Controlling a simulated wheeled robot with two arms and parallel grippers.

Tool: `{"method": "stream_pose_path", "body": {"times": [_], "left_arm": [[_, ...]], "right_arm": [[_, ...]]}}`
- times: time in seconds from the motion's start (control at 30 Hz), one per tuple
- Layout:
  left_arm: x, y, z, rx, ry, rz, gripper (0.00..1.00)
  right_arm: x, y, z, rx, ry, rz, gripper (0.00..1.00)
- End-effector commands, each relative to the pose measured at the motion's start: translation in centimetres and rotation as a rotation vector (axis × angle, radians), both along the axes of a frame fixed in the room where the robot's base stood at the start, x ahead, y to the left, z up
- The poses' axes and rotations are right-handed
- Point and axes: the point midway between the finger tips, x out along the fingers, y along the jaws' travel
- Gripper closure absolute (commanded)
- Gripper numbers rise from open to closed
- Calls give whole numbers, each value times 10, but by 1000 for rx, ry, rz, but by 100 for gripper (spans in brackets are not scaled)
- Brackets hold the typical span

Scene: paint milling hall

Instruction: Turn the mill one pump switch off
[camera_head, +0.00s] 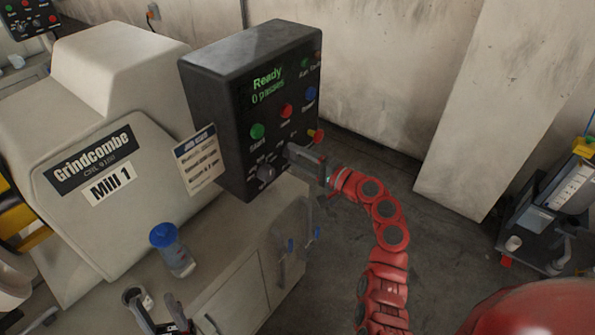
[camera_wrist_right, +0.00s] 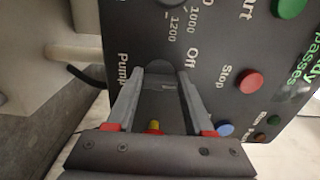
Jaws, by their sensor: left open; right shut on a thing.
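The Mill 1 control box (camera_head: 220,110) is black, with a green "Ready 0 passes" display. My right gripper (camera_head: 300,158) reaches its lower front from the right and hides the pump switch in the head view. In the right wrist view, my right gripper (camera_wrist_right: 160,88) is shut on the dark pump switch (camera_wrist_right: 159,78), between the labels "Pump" and "Off". Which way the switch points cannot be told. My left gripper (camera_head: 162,318) is open at the bottom edge of the head view, low over the counter and away from the box.
A speed knob (camera_head: 265,172), green start button (camera_head: 257,131) and red stop button (camera_head: 286,110) are close by. A red button on yellow (camera_head: 316,135) is just above my right gripper. A blue-capped bottle (camera_head: 172,250) stands on the counter.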

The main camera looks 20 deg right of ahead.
Motion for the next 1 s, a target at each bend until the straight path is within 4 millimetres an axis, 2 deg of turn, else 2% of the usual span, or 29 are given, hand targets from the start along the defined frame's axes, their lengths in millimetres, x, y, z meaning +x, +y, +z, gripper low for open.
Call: {"method": "stream_pose_path", "body": {"times": [0.03,0.2,0.4,0.7,1.0], "left_arm": [[0,0,-23,0,0,0,50],[0,0,-58,0,0,0,50],[0,0,-89,0,0,0,50],[0,0,-116,0,0,0,50],[0,0,-122,0,0,0,50]], "right_arm": [[0,-1,-11,-37,-31,-2,100],[0,0,-11,-159,-124,1,100],[0,-1,-10,-274,-213,-1,100],[0,0,-7,-384,-295,1,100],[0,0,-4,-415,-318,2,100]]}}
